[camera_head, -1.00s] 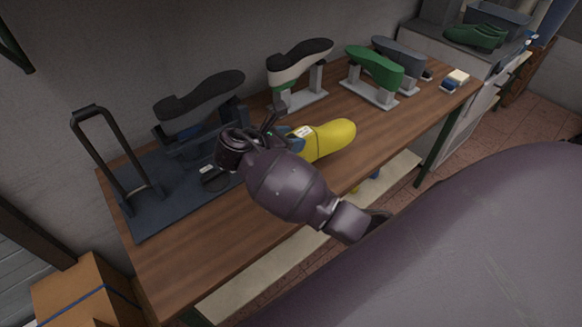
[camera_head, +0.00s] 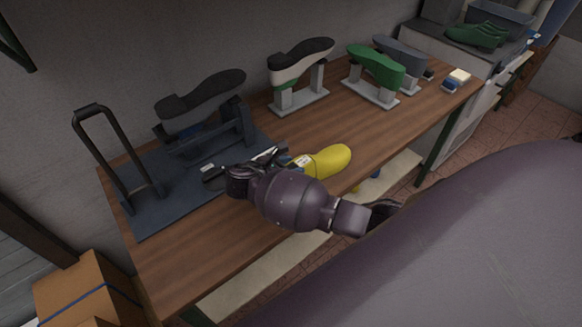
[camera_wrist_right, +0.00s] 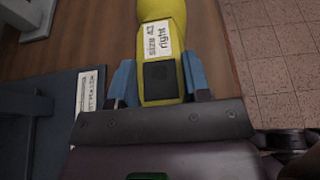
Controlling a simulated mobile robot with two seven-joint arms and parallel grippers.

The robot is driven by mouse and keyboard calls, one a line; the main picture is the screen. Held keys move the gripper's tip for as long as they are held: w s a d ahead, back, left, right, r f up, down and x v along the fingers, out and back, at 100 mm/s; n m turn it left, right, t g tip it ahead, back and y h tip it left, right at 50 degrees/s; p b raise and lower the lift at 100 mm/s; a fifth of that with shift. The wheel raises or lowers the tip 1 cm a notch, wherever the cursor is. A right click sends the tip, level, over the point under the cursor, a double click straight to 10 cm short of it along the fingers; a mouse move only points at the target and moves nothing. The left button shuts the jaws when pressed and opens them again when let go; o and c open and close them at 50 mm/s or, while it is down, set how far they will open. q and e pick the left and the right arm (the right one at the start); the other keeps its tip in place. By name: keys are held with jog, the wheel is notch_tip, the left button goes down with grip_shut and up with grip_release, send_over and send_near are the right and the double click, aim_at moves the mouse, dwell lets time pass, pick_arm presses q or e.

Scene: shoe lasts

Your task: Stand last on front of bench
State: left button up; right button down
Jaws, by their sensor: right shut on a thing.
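The yellow last (camera_head: 328,161) is over the front part of the wooden bench (camera_head: 190,256), its toe pointing right in the head view. In the right wrist view the last (camera_wrist_right: 160,50) carries a white label reading "size 43 right". My right gripper (camera_wrist_right: 160,82) is shut on its heel end, with a blue finger on each side. In the head view my right gripper (camera_head: 285,158) is partly hidden by my own wrist. Whether the last's underside touches the bench cannot be told. My left gripper is not in view.
A dark base plate with a lever frame (camera_head: 112,150) and a dark last stands at the bench's left. Stands with white-black (camera_head: 300,62), green (camera_head: 375,66) and grey lasts line the back. The bench's front edge drops to a lower shelf (camera_head: 265,268).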

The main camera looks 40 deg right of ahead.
jog(key=shift+f, duration=0.1)
jog(key=c, duration=0.6)
grip_release()
jog(key=shift+o, duration=0.2)
jog(key=shift+a+r, duration=0.1)
jog(key=shift+r, duration=0.1)
jog(key=v, duration=1.1)
jog(key=shift+a, duration=0.35)
jog(key=shift+r, duration=0.1)
